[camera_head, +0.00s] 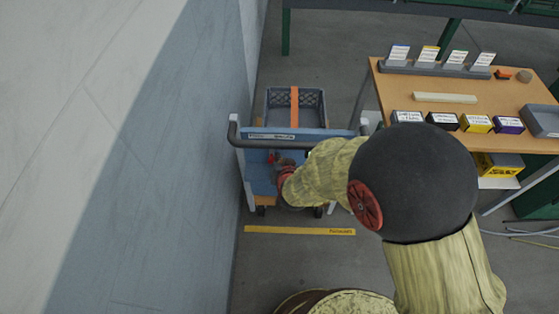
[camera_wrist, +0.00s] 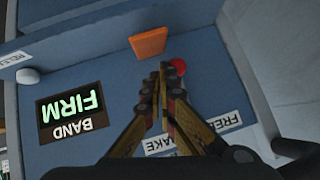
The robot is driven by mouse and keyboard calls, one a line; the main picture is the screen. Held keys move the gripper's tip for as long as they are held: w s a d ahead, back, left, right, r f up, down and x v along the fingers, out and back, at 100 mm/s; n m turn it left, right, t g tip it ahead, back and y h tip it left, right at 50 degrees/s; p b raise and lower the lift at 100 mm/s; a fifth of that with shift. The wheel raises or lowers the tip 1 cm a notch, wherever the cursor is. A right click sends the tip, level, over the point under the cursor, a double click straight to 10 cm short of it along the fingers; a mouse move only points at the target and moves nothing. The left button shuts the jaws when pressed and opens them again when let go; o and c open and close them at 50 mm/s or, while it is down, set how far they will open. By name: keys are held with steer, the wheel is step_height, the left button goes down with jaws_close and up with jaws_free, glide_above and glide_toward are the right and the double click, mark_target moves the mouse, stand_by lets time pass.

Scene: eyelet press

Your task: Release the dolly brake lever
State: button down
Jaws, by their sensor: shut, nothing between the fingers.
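The blue dolly (camera_head: 259,186) stands beside the wall with its dark push handle (camera_head: 237,138) facing me. In the wrist view its blue panel (camera_wrist: 110,70) fills most of the picture. A red round knob (camera_wrist: 180,67), which looks like the brake lever's end, shows just beyond my gripper's fingertips (camera_wrist: 168,72). The fingers partly hide it, and I cannot tell whether they touch it. My gripper is shut and empty. Labels reading "FREE" (camera_wrist: 222,120) and partly "BRAKE" (camera_wrist: 160,145) lie by the fingers; the lever's shaft is hidden.
The panel carries a display (camera_wrist: 72,109) reading "BAND FIRM", a white button (camera_wrist: 28,76) and an orange piece (camera_wrist: 148,42). An orange strap (camera_head: 294,105) crosses a grey crate (camera_head: 270,97). A wooden table (camera_head: 400,87) with boxes stands right; the wall (camera_head: 200,120) is close left.

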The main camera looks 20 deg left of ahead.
steer(key=shift+r, duration=0.1)
steer(key=shift+r+p, duration=0.6)
steer(key=shift+r, duration=0.15)
steer(key=shift+d, duration=0.1)
